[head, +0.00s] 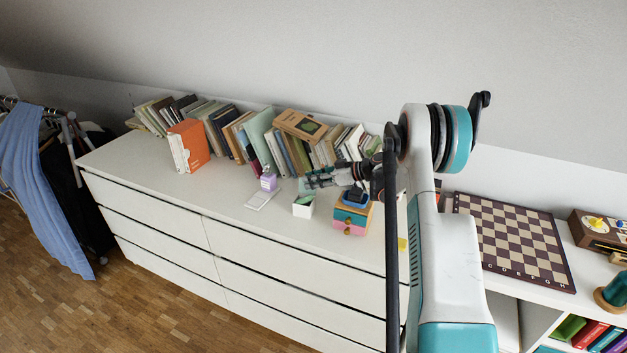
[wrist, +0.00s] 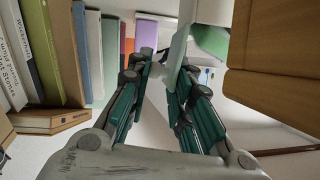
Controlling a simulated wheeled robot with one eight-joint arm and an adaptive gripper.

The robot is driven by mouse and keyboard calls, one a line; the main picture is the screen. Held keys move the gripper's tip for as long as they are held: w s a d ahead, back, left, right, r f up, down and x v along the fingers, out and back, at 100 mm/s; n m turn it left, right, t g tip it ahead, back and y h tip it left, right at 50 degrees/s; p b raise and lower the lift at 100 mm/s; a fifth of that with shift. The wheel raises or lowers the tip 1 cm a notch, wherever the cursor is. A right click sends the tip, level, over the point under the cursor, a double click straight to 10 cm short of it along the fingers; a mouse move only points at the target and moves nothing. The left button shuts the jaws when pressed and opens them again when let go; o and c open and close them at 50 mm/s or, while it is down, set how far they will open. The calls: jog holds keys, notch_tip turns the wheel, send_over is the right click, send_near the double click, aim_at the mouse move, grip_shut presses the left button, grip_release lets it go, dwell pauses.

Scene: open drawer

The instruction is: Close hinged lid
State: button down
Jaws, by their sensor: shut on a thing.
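A small white box (head: 302,209) stands on the white dresser top, open at the top, with a pale green panel that looks like its raised lid (head: 304,187) behind it. My gripper (head: 312,181) reaches in from the right, low over the dresser, at this lid. In the wrist view, the fingers of my gripper (wrist: 163,78) close on the thin pale edge of the lid (wrist: 180,38), which stands up between them. A green surface (wrist: 211,39) shows beside it. The hinge is hidden.
A small multicoloured drawer box (head: 351,217) stands close right of the white box, under my arm. A purple item (head: 268,181) and a flat white object (head: 261,200) lie to the left. Books (head: 262,140) line the wall behind. The dresser's left front is clear.

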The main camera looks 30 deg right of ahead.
jog(key=c, duration=1.5)
grip_release()
jog(key=v, duration=1.2)
